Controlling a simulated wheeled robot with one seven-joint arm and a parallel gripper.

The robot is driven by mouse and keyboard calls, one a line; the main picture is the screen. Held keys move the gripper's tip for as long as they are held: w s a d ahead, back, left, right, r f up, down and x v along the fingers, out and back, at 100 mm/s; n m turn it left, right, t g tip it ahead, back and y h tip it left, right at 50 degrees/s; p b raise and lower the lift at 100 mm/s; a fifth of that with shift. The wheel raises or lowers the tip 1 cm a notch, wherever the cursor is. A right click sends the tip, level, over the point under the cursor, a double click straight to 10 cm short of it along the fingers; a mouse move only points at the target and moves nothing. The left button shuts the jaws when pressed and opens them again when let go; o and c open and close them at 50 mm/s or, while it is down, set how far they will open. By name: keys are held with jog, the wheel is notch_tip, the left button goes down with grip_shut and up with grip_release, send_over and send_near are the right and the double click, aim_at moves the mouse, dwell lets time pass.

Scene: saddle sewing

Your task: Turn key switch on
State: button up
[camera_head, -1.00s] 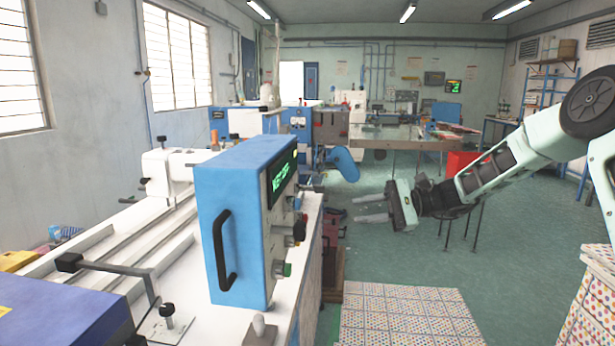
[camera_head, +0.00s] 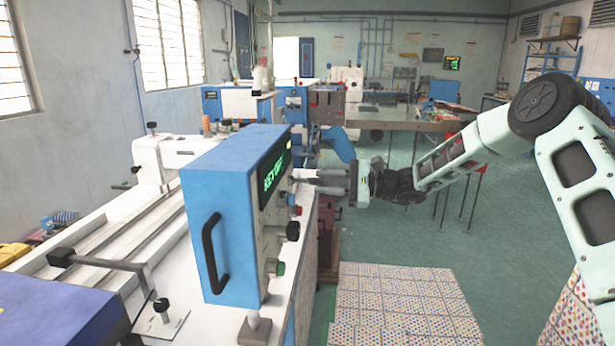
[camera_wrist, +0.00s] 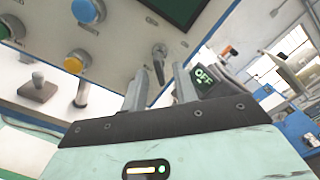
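The blue control box (camera_head: 228,205) stands on the white machine at the left of the head view, and its green display (camera_head: 275,172) reads KEY OFF. In the wrist view, the key switch (camera_wrist: 159,62) is a small grey key on the white panel, below the dark screen. My gripper (camera_wrist: 160,78) is open, with its two fingers on either side of the key's lower end. No clear contact shows. In the head view, my gripper (camera_head: 305,181) is level beside the panel's upper part, and the key is hidden there.
A dark OFF sign (camera_wrist: 205,78) shows right of the fingers. Patterned boxes (camera_head: 400,300) stand below the arm. Green floor is open at the right.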

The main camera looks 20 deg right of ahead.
aim_at(310, 181)
jog(key=shift+p+x, duration=0.5)
jog(key=shift+x, duration=1.95)
grip_shut()
